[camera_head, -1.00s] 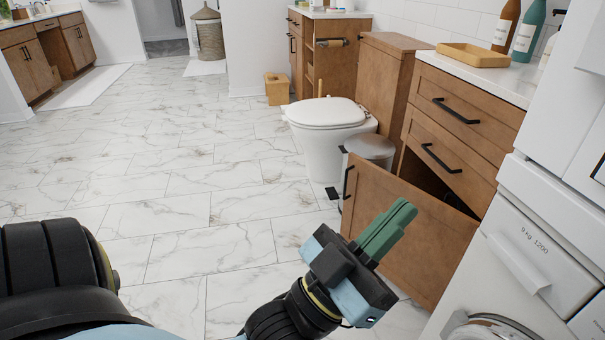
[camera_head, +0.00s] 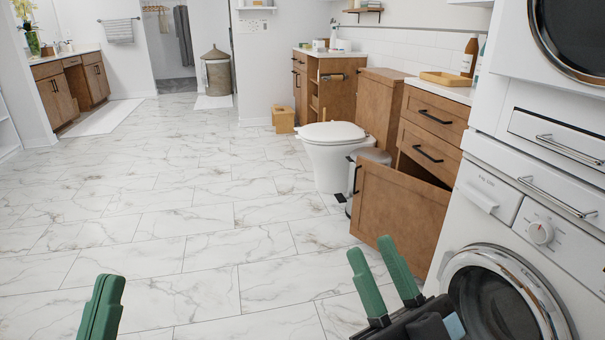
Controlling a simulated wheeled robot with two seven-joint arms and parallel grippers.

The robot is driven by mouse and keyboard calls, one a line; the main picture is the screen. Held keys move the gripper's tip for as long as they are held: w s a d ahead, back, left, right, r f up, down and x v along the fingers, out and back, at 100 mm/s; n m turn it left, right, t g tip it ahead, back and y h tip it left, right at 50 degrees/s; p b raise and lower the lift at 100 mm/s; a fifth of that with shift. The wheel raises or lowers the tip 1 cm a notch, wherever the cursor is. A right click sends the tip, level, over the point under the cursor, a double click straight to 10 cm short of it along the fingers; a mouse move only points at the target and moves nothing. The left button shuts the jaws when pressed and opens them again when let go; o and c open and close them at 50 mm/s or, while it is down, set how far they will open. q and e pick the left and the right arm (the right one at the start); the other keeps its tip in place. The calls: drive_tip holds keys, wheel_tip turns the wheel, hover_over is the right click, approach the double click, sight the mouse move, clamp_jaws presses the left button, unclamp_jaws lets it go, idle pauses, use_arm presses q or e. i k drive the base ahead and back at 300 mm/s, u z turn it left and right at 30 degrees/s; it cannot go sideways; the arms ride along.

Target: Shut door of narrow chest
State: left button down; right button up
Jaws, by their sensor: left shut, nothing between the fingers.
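The narrow chest (camera_head: 435,118) is brown wood with two drawers, both shut, on the right in the head view. Its lower door (camera_head: 400,208) stands open, swung out toward the floor, with a dark gap behind its top edge. The black door handle (camera_head: 355,178) is at the panel's far left edge. My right gripper (camera_head: 372,246) is in front of and below the door, its green fingers apart with nothing between them. It looks clear of the door. My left gripper (camera_head: 108,282) is at the lower left over the floor, fingers shut and empty, far from the door.
A washing machine (camera_head: 490,190) stands right of the chest, close to my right gripper. A bin (camera_head: 368,158) and toilet (camera_head: 333,150) stand beyond the open door. A tray (camera_head: 445,79) lies on the chest top. The tiled floor (camera_head: 190,215) to the left is clear.

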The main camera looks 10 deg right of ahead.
sight(387, 200)
drive_tip(key=u, duration=0.15)
drive_tip(key=i, duration=1.3)
drive_tip(key=z, duration=1.1)
drive_tip(key=i, duration=1.1)
drive_tip(key=z, duration=1.2)
